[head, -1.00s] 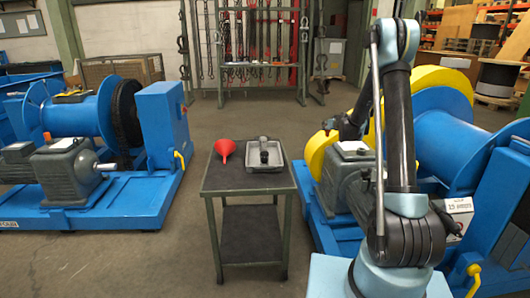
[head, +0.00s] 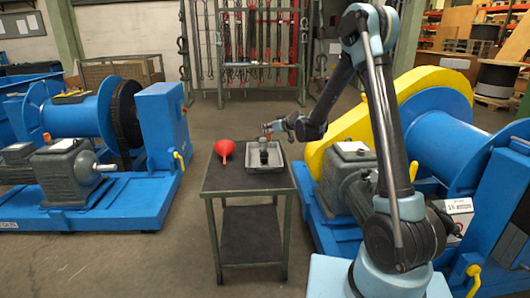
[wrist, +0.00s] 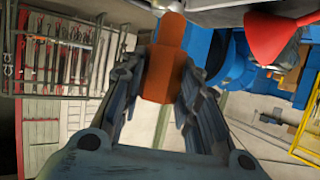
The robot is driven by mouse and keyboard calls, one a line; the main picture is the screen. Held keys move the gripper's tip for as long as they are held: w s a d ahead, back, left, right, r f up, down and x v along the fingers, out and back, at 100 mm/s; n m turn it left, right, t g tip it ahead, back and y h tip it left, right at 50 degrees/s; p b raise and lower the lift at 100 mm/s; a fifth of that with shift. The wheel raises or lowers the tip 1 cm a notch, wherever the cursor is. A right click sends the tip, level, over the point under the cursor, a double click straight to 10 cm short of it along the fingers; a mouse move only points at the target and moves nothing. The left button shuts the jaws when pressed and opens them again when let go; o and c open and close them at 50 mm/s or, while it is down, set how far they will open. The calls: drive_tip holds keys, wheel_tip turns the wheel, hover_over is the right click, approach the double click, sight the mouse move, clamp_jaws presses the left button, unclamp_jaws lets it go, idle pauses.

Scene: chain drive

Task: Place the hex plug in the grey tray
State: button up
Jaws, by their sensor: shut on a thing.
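The grey tray (head: 284,166) lies on top of a small dark table, with a dark upright object (head: 264,153) inside it. My gripper (head: 268,128) is above the tray's back edge, reaching in from the right. In the wrist view my gripper (wrist: 160,82) is shut on an orange-brown piece (wrist: 165,65), which I take to be the hex plug. The piece sticks out beyond the fingertips, and its far end is close to a grey shape at the picture's top edge. In the head view it is only a small orange spot, and its hex shape cannot be made out.
A blue machine with a yellow guard (head: 335,135) stands close at the right. Floor left of the table is clear.

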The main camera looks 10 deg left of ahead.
drive_tip(key=shift+f, duration=4.9)
drive_tip(key=o, duration=1)
drive_tip(key=shift+o, duration=0.2)
drive_tip(key=v, duration=1.2)
drive_tip(key=shift+s+r, duration=0.1)
